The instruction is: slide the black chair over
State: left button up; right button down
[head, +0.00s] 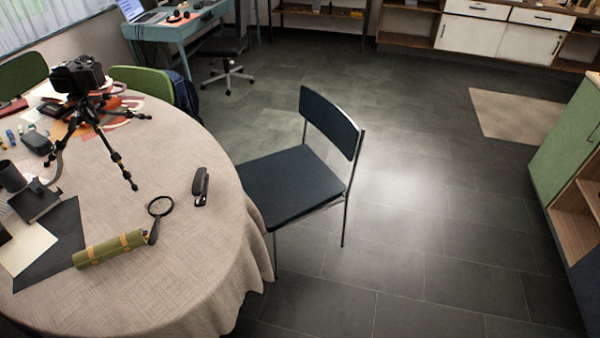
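The black chair (288,187) stands upright on the tiled floor in the middle of the head view. It has a dark flat seat, a dark backrest (330,121) and thin metal legs. Its seat faces the round table (190,245), and the seat's left edge meets or overlaps the hanging tablecloth in the picture. I cannot tell whether they touch. Its far legs are mostly hidden behind the seat and cloth. Neither of my grippers is in view.
The table carries a camera on a tripod (90,110), a magnifying glass (160,207), a stapler (200,187) and a green roll (110,248). A green chair (142,80) stands behind it. A green cabinet (568,140) is at right. Floor right of the black chair is clear.

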aim_at(288, 186)
jog(key=i+l+u, duration=0.25)
jog(key=u, duration=0.25)
jog(key=i+l+u, duration=0.15)
jog(key=l+u, duration=0.35)
jog(key=l, duration=0.05)
